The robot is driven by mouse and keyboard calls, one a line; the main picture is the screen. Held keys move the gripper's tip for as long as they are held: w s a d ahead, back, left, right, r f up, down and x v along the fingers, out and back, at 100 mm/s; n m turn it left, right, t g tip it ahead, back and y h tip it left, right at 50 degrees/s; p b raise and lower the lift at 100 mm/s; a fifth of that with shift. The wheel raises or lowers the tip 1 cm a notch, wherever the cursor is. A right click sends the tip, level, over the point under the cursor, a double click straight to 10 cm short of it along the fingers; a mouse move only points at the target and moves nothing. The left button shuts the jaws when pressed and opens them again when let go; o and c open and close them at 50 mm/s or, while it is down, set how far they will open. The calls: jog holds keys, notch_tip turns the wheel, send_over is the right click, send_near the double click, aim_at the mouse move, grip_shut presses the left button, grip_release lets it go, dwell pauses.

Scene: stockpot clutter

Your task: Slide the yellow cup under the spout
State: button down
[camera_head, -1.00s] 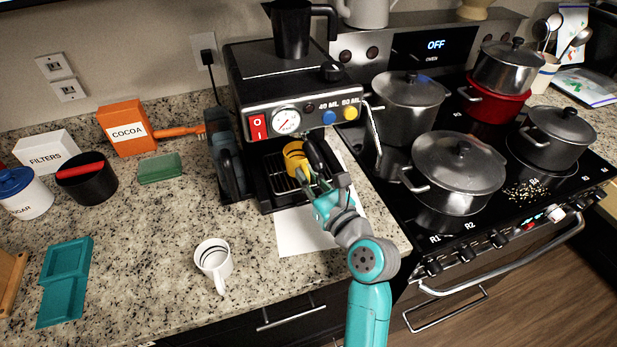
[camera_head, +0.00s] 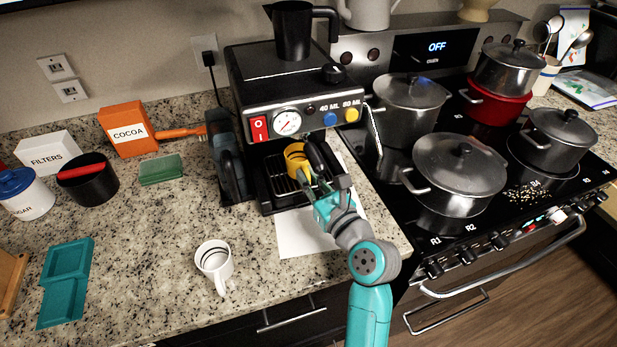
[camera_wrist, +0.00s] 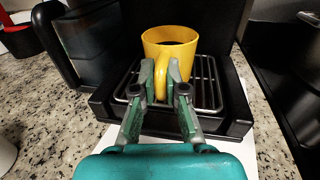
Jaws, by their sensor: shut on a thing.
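The yellow cup (camera_head: 296,156) stands upright on the drip tray (camera_head: 281,200) of the black coffee machine (camera_head: 290,88). In the wrist view the cup (camera_wrist: 170,45) is at the upper middle, its handle (camera_wrist: 161,82) towards me, on the slatted tray (camera_wrist: 207,85). My gripper (camera_head: 315,188) reaches in from the front. In the wrist view its green fingertips (camera_wrist: 160,76) are closed on the cup's handle. The black portafilter handle (camera_head: 318,155) partly covers the cup in the head view. The spout itself is hidden, so I cannot tell whether the cup is exactly below it.
A white mug (camera_head: 214,262) stands on the counter at the front left. A white sheet (camera_head: 300,240) lies before the machine. The stove with several pots, such as a large one (camera_head: 458,165), is on the right. A dark water tank (camera_head: 229,160) borders the machine's left.

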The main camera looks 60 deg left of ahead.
jog(key=shift+f, duration=0.3)
dwell(0.4)
jog(key=c, duration=1.1)
grip_release()
jog(key=shift+c, duration=0.2)
jog(key=shift+d, duration=0.15)
jog(key=shift+s+d, duration=0.2)
jog(key=shift+d, duration=2)
jog(key=shift+s+d, duration=0.2)
jog(key=shift+d, duration=1.95)
